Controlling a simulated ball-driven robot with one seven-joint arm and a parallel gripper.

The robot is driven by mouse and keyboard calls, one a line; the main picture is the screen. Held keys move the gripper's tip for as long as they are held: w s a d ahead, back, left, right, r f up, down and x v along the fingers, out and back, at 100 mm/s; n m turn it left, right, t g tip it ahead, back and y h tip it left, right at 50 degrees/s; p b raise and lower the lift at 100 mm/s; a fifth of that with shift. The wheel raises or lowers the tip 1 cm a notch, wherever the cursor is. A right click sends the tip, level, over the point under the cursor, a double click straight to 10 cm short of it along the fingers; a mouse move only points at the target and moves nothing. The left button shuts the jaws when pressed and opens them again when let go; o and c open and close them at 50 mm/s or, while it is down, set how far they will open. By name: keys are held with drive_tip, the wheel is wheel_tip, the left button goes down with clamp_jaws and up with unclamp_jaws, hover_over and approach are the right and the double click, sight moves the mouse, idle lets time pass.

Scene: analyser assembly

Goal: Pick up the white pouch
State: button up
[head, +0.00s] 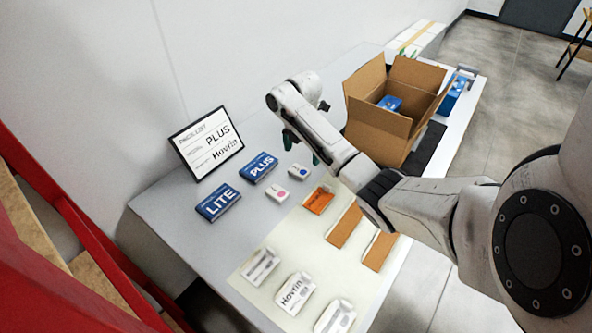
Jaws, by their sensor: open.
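Three white packs lie in a row on the pale mat at the front of the table: one with a grey shape (261,267), one printed "Hovrin" (295,293), and one at the near right (335,317). The "Hovrin" pack looks most like a white pouch, but I cannot tell for certain which of them is the pouch. My gripper (302,148) is open and appears empty, with its dark green fingertips pointing down over the back part of the table. It is well apart from the white packs.
Blue LITE (218,203) and PLUS (259,168) boxes lie left of two small white devices (277,195) (299,172). An orange pack (318,201) and brown pieces (345,225) lie on the mat (300,236).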

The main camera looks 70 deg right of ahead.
sight(299, 170)
drive_tip(key=shift+w+a+f+p, duration=0.1)
drive_tip(key=shift+w+f+p, duration=0.15)
drive_tip(key=shift+f, duration=1.65)
drive_tip(key=shift+w+a+f+p, duration=0.1)
drive_tip(key=shift+w+f, duration=0.1)
drive_tip(key=shift+f, duration=1.65)
drive_tip(key=shift+c, duration=0.5)
drive_tip(key=c, duration=1)
